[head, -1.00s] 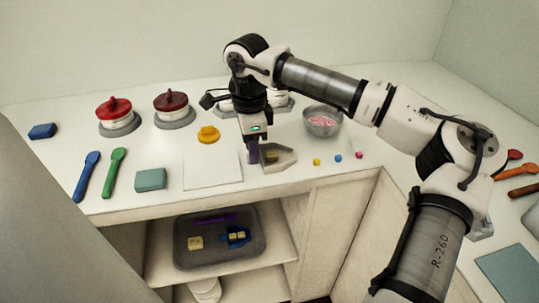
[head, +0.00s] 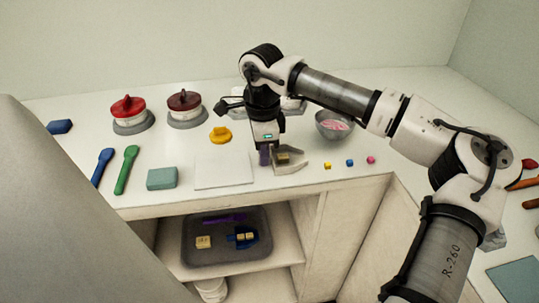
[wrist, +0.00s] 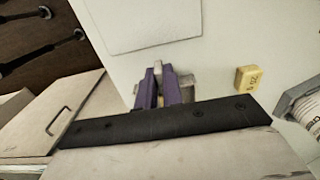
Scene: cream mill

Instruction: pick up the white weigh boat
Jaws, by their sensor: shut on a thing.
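The white weigh boat (head: 293,166) is a pale, open-topped tray on the worktop, with a small yellowish block (head: 283,158) inside it. My gripper (head: 265,158) points straight down at the boat's left end, its purple fingers shut on the boat's edge. In the wrist view the purple fingers (wrist: 161,88) close on a pale grey piece of it. Most of the boat is hidden there. I cannot tell any gap between the boat and the worktop.
A white square sheet (head: 223,171) lies left of the boat. Small yellow (head: 327,165), blue (head: 350,162) and pink (head: 371,160) cubes lie right. A metal bowl (head: 331,130) stands behind, and a yellow piece (head: 220,135) lies back left. Below is a shelf tray (head: 204,259).

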